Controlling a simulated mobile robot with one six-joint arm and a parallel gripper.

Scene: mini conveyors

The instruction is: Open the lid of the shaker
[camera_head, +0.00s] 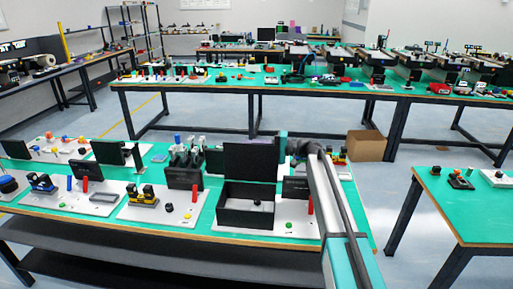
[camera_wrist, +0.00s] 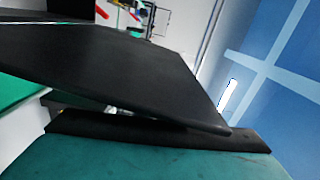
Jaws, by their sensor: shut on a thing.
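In the wrist view a large flat black panel (camera_wrist: 120,75), which looks like the lid, fills the upper left. My gripper (camera_wrist: 215,129) shows there as a dark bar at the panel's lower right edge and is shut on it. In the head view my gripper's fingertips are hidden behind the lid and arm.
A small black screen (camera_head: 295,188) and a red upright piece (camera_head: 310,200) stand right of the box, close to my arm. A dark holder (camera_head: 184,170) stands to its left. A cardboard box (camera_head: 367,145) is on the floor behind. The aisle at right is free.

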